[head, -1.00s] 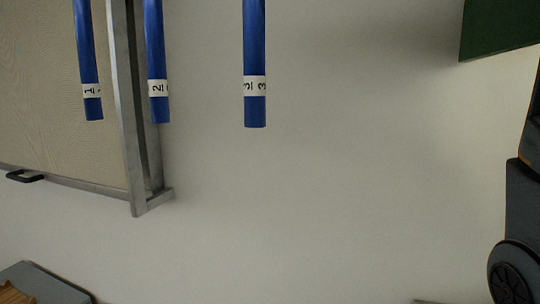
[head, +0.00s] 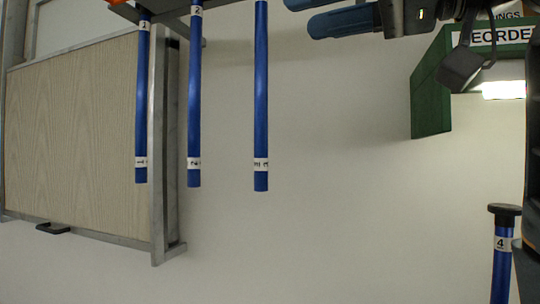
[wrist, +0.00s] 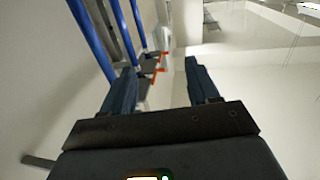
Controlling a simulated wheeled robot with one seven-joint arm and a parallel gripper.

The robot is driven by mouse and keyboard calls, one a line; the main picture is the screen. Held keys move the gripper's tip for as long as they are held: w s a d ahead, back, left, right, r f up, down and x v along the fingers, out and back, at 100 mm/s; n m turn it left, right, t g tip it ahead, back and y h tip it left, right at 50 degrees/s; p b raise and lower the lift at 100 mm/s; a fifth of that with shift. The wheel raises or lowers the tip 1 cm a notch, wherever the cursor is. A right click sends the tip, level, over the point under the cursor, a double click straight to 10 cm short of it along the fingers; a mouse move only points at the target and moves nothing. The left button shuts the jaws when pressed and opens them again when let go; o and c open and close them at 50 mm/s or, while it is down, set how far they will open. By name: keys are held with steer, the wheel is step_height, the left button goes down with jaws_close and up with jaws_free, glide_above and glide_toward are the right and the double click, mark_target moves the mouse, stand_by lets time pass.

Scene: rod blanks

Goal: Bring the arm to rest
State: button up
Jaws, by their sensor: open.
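My gripper (head: 300,15) is at the top of the head view, right of the hanging blue rods. In the wrist view my gripper (wrist: 160,68) has its two dark blue fingers apart with nothing between them. Blue rod 1 (head: 142,95), rod 2 (head: 194,95) and rod 3 (head: 261,95) hang side by side with white number labels. Rod 3's upper end is cut off by the frame. Blue rods (wrist: 93,40) also show left of the fingers in the wrist view, apart from them. My upper arm parts are partly cut off by the frame.
Blue rod 4 (head: 502,265), with a black cap, is at the lower right, partly hidden. A green box (head: 432,95) with a partly hidden sign (head: 497,35) is at the upper right. A wood-grain panel (head: 75,130) in a grey frame is at left. The middle is clear.

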steer(key=w+d+f+m+t+h, duration=0.1)
steer(key=w+d+f+m+t, duration=0.15)
steer(key=f, duration=0.45)
steer(key=w+d+f+m+t, duration=0.1)
steer(key=w+f+m+t, duration=0.15)
steer(key=f, duration=0.45)
steer(key=w+d+f+m+t+h, duration=0.1)
steer(key=w+f+m, duration=0.3)
steer(key=f, duration=0.3)
steer(key=s+d+f+m+t+h, duration=0.1)
steer(key=s+d+f+m+h, duration=0.1)
steer(key=f, duration=0.5)
steer(key=s+d+f+m+t+h, duration=0.1)
steer(key=f+m+h, duration=0.15)
steer(key=f, duration=0.35)
steer(key=s+d+f+m+t+h, duration=0.1)
steer(key=s+d+f+h, duration=0.15)
steer(key=f, duration=0.45)
steer(key=s+d+f+m+g+h, duration=0.1)
steer(key=s+d+f+h, duration=0.15)
steer(key=s+f, duration=0.55)
steer(key=s+d+f+m+h, duration=0.1)
steer(key=s+f+h, duration=0.2)
steer(key=s+f, duration=0.45)
steer(key=s+d+n+g+h, duration=0.1)
steer(key=s+n, duration=0.3)
steer(key=s, duration=1.7)
steer(key=shift+s+d+f+g, duration=0.2)
steer(key=shift+d+g, duration=0.3)
steer(key=shift+d, duration=0.2)
